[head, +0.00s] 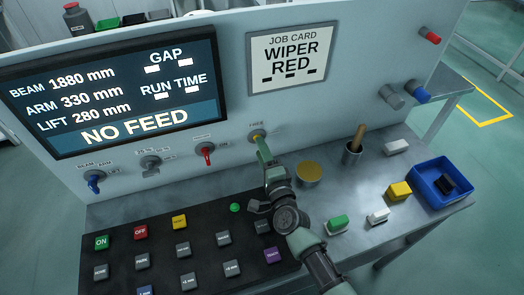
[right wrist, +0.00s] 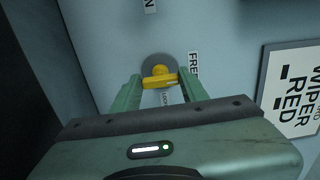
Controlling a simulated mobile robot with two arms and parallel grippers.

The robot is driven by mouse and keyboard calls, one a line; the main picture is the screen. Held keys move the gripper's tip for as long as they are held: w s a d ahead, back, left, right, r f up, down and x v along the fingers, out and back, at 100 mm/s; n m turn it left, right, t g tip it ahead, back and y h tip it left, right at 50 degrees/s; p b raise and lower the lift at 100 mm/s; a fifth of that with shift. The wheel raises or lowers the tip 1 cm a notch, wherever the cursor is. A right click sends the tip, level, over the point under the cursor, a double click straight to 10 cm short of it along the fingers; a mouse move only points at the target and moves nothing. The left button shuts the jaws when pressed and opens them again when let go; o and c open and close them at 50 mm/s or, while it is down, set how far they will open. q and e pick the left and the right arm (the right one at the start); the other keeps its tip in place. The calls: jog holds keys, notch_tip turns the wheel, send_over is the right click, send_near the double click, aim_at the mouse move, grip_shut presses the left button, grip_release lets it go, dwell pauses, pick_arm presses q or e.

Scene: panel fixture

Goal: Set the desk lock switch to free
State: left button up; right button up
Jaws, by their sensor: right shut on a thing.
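The desk lock switch is a yellow handle (right wrist: 158,72) on a round grey base on the upright panel. A FREE label (right wrist: 194,65) is beside it and a partly hidden LOCK label (right wrist: 165,98) is below it in the right wrist view. My right gripper (right wrist: 160,86) is shut on the yellow handle, one finger at each side. I cannot tell for sure which label the handle points at. In the head view the right gripper (head: 263,147) reaches up to the switch (head: 257,134) and covers part of it. My left gripper is not in view.
More switches, blue (head: 95,182), grey (head: 150,163) and red (head: 207,153), sit left of it. A black button board (head: 190,225) lies below.

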jog(key=shift+f, duration=0.15)
jog(key=o, duration=1.4)
jog(key=shift+s, duration=0.15)
jog(key=v, duration=0.7)
jog(key=shift+s+d+b, duration=0.15)
jog(key=shift+s+b, duration=0.15)
jog(key=shift+b, duration=0.1)
